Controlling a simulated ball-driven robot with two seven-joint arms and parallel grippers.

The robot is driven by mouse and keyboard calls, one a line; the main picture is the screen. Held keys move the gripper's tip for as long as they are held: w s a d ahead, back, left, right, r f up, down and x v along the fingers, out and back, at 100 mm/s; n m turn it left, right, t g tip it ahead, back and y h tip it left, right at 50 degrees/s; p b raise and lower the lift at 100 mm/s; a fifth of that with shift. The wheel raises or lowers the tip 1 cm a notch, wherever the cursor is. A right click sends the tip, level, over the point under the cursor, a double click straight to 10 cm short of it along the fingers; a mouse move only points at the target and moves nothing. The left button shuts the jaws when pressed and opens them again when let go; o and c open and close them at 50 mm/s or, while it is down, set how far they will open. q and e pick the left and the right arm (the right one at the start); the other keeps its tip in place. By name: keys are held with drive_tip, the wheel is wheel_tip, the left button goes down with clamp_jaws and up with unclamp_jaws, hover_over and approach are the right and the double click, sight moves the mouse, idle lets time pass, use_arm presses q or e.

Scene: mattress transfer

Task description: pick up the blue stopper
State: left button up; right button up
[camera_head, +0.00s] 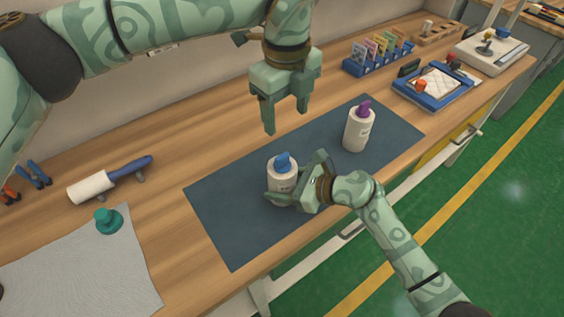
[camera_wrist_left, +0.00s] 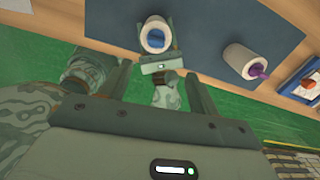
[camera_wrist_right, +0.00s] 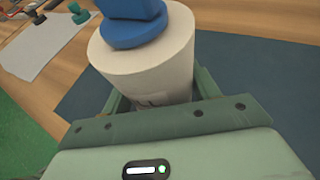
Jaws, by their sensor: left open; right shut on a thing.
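The blue stopper (camera_head: 282,161) sits in the top of a white bottle (camera_head: 283,184) that stands on the dark mat (camera_head: 225,222). It also shows from above in the left wrist view (camera_wrist_left: 155,39) and close up in the right wrist view (camera_wrist_right: 133,22). My right gripper (camera_head: 292,192) is shut on the white bottle (camera_wrist_right: 150,62), its fingers on either side of the body below the stopper. My left gripper (camera_head: 285,120) is open and empty, above the mat's far edge, behind and higher than the bottle.
A second white bottle (camera_head: 358,131) with a purple stopper (camera_head: 364,108) stands on the mat to the right. A lint roller (camera_head: 108,180), a teal stamp (camera_head: 107,220) and a grey cloth (camera_head: 80,270) lie at left. A blue card rack (camera_head: 378,60) and blue-framed tray (camera_head: 435,88) stand at back right.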

use_arm(q)
drive_tip(key=m, duration=0.1)
hover_over(281, 155)
drive_tip(key=f, duration=0.6)
drive_tip(key=shift+s+d+f, duration=0.15)
drive_tip(key=shift+s+f, duration=0.05)
drive_tip(key=shift+f, duration=0.05)
wheel_tip(281, 155, down, 6)
drive_tip(key=shift+w+f, duration=0.1)
drive_tip(key=shift+w, duration=0.05)
drive_tip(key=shift+c, duration=0.3)
drive_tip(key=c, duration=1)
